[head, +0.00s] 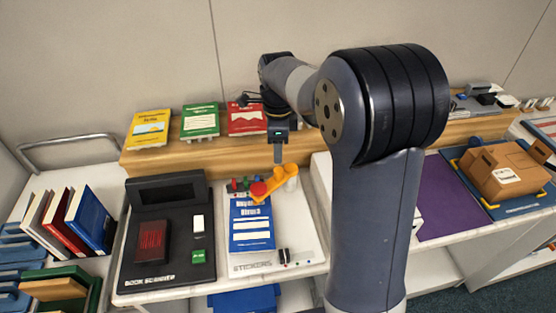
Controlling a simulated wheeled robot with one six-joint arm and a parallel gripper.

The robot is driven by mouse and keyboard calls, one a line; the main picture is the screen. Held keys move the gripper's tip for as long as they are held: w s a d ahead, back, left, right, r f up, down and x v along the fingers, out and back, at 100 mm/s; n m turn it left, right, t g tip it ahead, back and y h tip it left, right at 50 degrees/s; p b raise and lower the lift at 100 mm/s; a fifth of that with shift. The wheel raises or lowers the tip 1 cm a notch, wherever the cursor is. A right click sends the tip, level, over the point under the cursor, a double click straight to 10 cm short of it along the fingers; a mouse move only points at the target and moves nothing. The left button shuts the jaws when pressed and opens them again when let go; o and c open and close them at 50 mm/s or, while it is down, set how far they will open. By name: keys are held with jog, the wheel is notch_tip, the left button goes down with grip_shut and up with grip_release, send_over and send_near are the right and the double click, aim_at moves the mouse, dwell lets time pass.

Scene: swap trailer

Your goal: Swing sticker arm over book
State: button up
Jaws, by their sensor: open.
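The book lies flat on the white sticker station (299,232), labelled STICKERS. My gripper (278,153) is open and empty, pointing down above and behind the sticker arm, apart from it in the picture. Only one finger shows clearly.
A black book scanner (150,271) stands left of the station. Upright books (88,220) stand at the left. A cardboard box (505,172) sits on a blue tray at the right.

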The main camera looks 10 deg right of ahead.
aim_at(278, 169)
jog(key=shift+r, duration=1.5)
jog(key=shift+f, duration=0.2)
notch_tip(278, 169, down, 10)
jog(key=shift+f+p, duration=0.15)
jog(key=shift+p, duration=0.2)
jog(key=shift+f, duration=0.15)
jog(key=shift+s+d+n, duration=0.1)
jog(key=shift+s+n, duration=0.05)
jog(key=shift+n, duration=0.15)
